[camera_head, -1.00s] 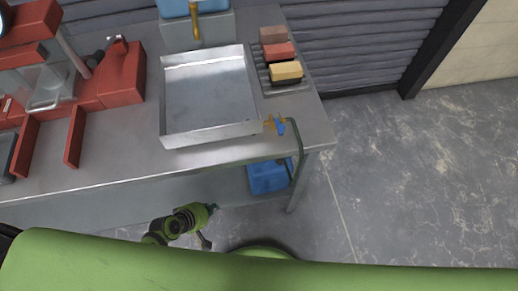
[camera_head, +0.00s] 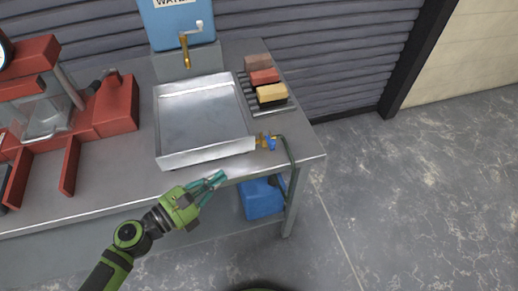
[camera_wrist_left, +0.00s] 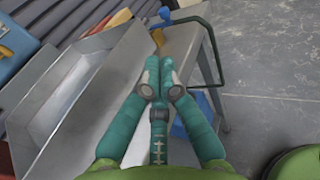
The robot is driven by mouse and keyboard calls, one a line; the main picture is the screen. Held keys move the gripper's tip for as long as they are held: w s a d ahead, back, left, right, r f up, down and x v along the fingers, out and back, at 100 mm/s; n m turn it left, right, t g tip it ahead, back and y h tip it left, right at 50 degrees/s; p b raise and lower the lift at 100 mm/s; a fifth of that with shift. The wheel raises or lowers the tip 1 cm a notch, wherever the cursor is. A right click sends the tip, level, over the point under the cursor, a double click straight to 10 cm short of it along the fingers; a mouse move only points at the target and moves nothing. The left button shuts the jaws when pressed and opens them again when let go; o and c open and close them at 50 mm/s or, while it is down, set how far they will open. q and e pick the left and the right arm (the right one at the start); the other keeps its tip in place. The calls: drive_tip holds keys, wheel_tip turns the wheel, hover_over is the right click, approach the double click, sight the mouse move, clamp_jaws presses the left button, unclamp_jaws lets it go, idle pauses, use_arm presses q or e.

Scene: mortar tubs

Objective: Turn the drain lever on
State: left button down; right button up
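The drain lever (camera_head: 271,143) is a small blue handle on a brass valve (camera_head: 262,139) at the front right corner of a metal tray (camera_head: 205,153). In the left wrist view the blue lever (camera_wrist_left: 165,15) shows at the top, above the brass valve (camera_wrist_left: 158,37). My left gripper (camera_head: 220,175) is in front of the tray, over the bench's front edge, to the left of and nearer than the lever, apart from it. Its teal fingertips (camera_wrist_left: 159,70) come together with nothing between them. My right gripper is not in view.
A green hose (camera_head: 290,150) runs from the valve down over the bench edge toward a blue container (camera_head: 261,198) below. A rack with sponge-like blocks (camera_head: 271,93) stands behind the valve. A blue water tank (camera_head: 178,25) and red equipment (camera_head: 105,108) stand farther back and left.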

use_arm(q)
drive_tip(key=p, duration=0.4)
approach(269, 144)
drive_tip(key=x, duration=0.6)
drive_tip(key=shift+w+a, duration=0.2)
drive_tip(key=shift+w+d+f, duration=0.1)
drive_tip(key=shift+w+d, duration=0.25)
drive_tip(key=shift+d, duration=0.05)
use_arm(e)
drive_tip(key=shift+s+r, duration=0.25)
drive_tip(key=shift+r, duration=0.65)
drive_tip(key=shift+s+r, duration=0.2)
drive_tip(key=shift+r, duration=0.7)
use_arm(q)
drive_tip(key=shift+y, duration=0.3)
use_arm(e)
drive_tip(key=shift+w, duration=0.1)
use_arm(q)
drive_tip(key=shift+d+n+t, duration=0.25)
drive_tip(key=shift+n+t, duration=0.15)
drive_tip(key=shift+s+y, duration=0.1)
drive_tip(key=shift+y, duration=0.2)
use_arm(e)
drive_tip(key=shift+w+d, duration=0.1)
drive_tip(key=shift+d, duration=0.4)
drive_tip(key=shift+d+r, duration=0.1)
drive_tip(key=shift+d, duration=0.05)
